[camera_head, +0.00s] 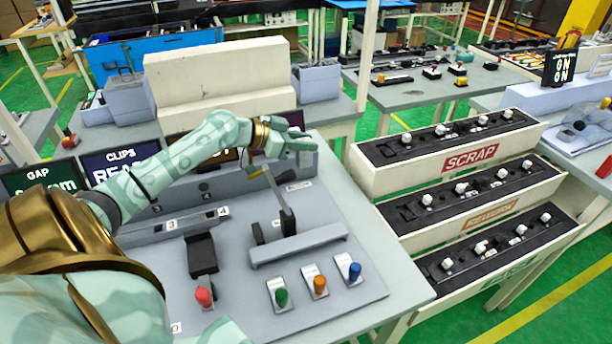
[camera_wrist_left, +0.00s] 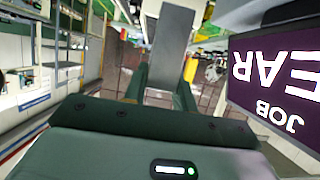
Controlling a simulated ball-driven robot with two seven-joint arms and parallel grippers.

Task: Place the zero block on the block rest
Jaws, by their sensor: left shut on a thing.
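My left gripper (camera_head: 300,141) is raised above the back right of the grey workbench fixture (camera_head: 335,268). In the left wrist view my left gripper (camera_wrist_left: 163,84) is shut on a plain grey block (camera_wrist_left: 171,45), which sticks out beyond the fingers. It appears to be the zero block, though no marking shows on it. In the head view the held block is hard to make out behind the fingers. A grey strip (camera_head: 190,222) with tags 3 and 4 lies behind the black clamp; I cannot tell whether it is the block rest. My right gripper is not in view.
A tilted lever (camera_head: 275,186) stands below the gripper. A red-knobbed clamp (camera_head: 203,297) and green (camera_head: 281,296), orange (camera_head: 319,284) and blue (camera_head: 354,270) buttons are at the front. Dark sign panels line the back. The scrap rack (camera_head: 470,158) stands to the right.

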